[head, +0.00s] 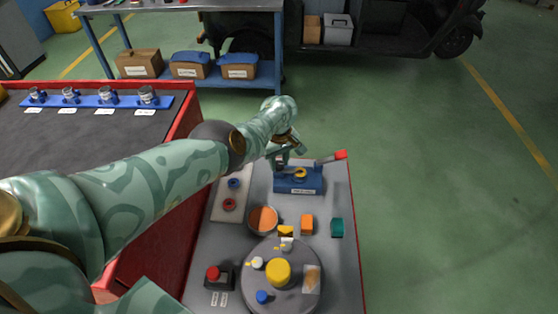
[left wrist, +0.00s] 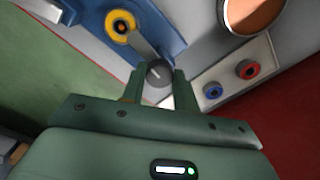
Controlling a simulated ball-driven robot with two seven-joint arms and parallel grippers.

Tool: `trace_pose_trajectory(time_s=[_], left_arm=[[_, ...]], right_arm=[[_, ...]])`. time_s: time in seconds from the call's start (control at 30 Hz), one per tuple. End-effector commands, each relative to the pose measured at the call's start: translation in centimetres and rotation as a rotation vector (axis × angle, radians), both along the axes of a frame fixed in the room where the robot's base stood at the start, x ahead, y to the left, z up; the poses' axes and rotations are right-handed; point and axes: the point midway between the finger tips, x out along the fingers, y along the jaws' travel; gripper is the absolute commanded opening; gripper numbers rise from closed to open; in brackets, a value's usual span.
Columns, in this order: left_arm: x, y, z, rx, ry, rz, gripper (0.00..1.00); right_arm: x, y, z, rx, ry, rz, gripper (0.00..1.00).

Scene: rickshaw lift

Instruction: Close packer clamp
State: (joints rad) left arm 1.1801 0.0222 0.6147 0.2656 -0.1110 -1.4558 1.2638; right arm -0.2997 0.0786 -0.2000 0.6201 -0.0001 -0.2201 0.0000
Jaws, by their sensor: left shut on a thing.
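The blue packer clamp (head: 298,186) sits at the far end of the grey bench, with a yellow ring (head: 300,173) on it and a label on its front. A lever with a red tip (head: 341,155) sticks out to its right. In the left wrist view the blue base (left wrist: 150,25) carries the yellow ring (left wrist: 121,25), and a grey bar runs from it to a dark grey knob (left wrist: 158,73). My left gripper (head: 282,160) is at the clamp's back left; in the wrist view its fingers (left wrist: 156,88) are shut on the knob. My right gripper is not in view.
Left of the clamp is a pale plate (head: 231,192) with blue and red rings. Open floor lies to the right.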

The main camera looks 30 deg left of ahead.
Motion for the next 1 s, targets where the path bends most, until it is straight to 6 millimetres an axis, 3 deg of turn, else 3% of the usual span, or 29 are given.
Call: trace_pose_trajectory(time_s=[0.3,0.77,0.8,0.87,1.0], left_arm=[[-0.01,0.02,-0.05,0.001,0.001,0.098,0.07],[0.01,0.02,-0.04,0.0,0.0,0.112,0.07],[0.01,0.01,-0.04,0.0,0.0,0.112,0.33],[0.01,0.01,-0.03,0.0,0.0,0.112,0.5],[0.01,0.02,-0.02,0.0,0.0,0.111,0.52]], right_arm=[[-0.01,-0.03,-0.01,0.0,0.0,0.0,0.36],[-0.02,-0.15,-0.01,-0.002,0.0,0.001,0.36],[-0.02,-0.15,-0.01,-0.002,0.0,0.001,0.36],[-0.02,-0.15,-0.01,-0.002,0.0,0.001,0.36],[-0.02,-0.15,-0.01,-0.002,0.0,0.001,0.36]])
